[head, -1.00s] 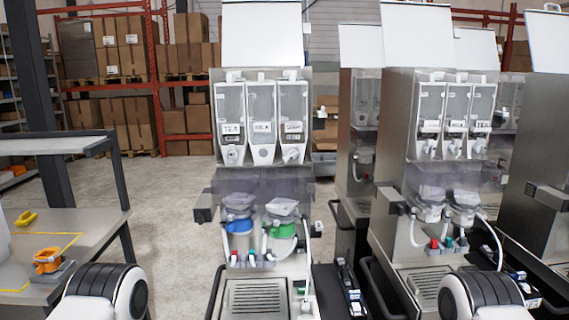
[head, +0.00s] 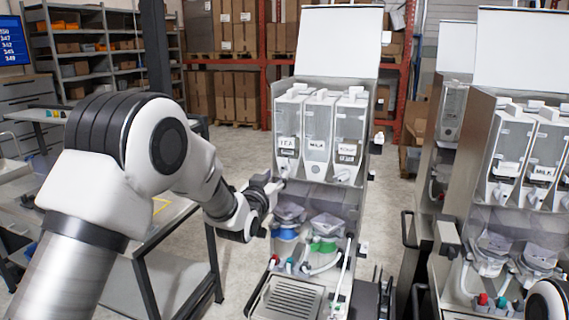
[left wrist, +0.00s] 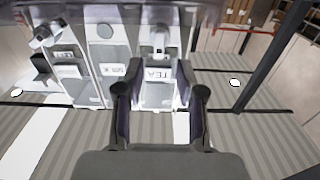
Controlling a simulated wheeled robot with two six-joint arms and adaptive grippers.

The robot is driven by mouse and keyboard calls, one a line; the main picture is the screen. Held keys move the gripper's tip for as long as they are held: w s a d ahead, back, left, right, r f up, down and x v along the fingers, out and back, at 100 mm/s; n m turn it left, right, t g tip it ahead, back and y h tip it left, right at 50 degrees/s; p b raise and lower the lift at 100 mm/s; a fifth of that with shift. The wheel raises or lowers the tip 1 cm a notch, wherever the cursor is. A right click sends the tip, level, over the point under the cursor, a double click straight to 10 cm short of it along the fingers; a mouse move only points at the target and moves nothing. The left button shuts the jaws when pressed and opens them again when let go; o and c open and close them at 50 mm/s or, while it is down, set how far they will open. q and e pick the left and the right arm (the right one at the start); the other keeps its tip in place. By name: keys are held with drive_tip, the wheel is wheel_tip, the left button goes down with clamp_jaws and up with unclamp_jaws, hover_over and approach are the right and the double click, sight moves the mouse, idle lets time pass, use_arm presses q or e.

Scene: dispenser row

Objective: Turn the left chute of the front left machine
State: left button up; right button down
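The front left machine (head: 312,225) stands in the middle of the head view, with canisters labelled TEA (head: 289,130) and MILK (head: 318,135) and a third at the right. The left chute under the TEA canister is partly behind my left gripper (head: 276,184) in the head view. In the left wrist view the TEA canister (left wrist: 157,95) appears between the fingers, and its chute (left wrist: 159,42) lies just beyond the fingertips. My left gripper (left wrist: 159,70) is open around that line; contact cannot be told. My right gripper is not in view.
A second machine (head: 520,180) stands close at the right, its handle bar (head: 408,228) beside the gap. A grey table (head: 185,225) is at the left, behind my arm.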

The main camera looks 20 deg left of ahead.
sight(283, 170)
use_arm(q)
drive_tip(key=w+p, duration=0.1)
drive_tip(key=w, duration=0.2)
drive_tip(key=w+p, duration=0.2)
drive_tip(key=w, duration=0.1)
drive_tip(key=shift+w+d+f, duration=0.1)
drive_tip(key=shift+w+d, duration=0.1)
drive_tip(key=shift+w, duration=0.15)
drive_tip(key=shift+w+a+f, duration=0.1)
drive_tip(key=shift+w+a, duration=0.05)
drive_tip(key=shift+c, duration=0.3)
drive_tip(key=shift+d, duration=0.2)
clamp_jaws()
drive_tip(key=shift+f, duration=0.15)
